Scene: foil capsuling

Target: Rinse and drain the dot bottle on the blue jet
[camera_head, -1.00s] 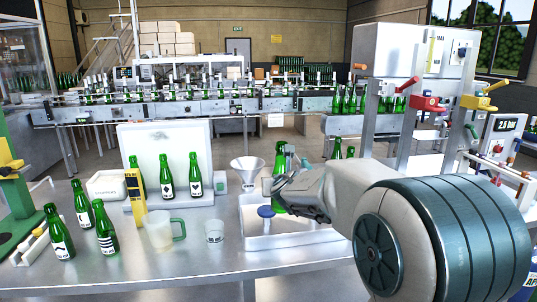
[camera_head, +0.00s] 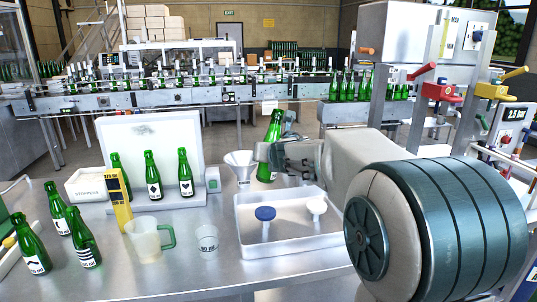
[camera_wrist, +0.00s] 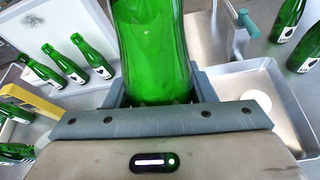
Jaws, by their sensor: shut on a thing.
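My gripper (camera_head: 276,156) is shut on a green bottle (camera_head: 271,137), neck up and tilted slightly to the right. Its label is partly visible low down, but I cannot read its mark. In the wrist view the bottle (camera_wrist: 150,45) fills the top middle between the fingers. The blue jet (camera_head: 265,213) stands in the white tray (camera_head: 240,235), in front of and below the bottle. A white jet (camera_head: 316,206) stands beside it in the tray. The blue jet is not visible in the wrist view.
A funnel (camera_head: 240,163) stands just left of the held bottle. Left are a glass mug (camera_head: 145,240), a small cup (camera_head: 207,238), a yellow gauge (camera_head: 118,198) and several green bottles. Colored levers (camera_head: 440,92) stand at the right. The table's front edge is clear.

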